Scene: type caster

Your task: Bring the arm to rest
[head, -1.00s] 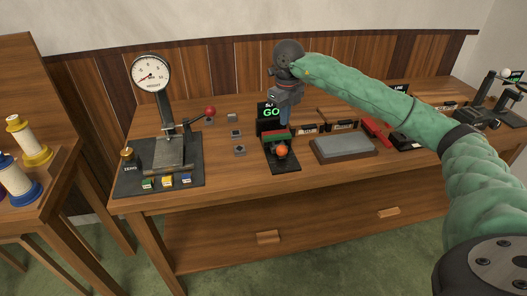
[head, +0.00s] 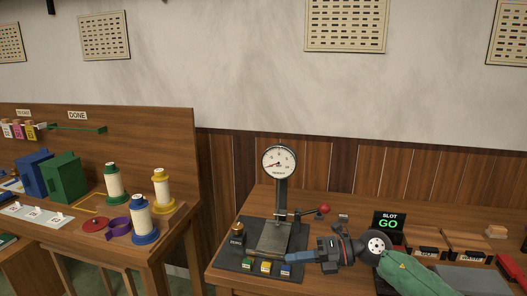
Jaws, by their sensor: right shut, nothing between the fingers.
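My right arm comes in from the lower right in its green sleeve (head: 408,276). My right gripper (head: 300,257) is shut and empty. It points left, low over the bench, in front of the right side of the dial gauge stand (head: 282,195). I cannot tell whether its tips touch the stand's base. My left gripper is not in view.
The gauge stand has a red-knobbed lever (head: 324,209) and small coloured blocks (head: 266,267) along its front. The left table (head: 150,245) holds spools and green and blue boxes.

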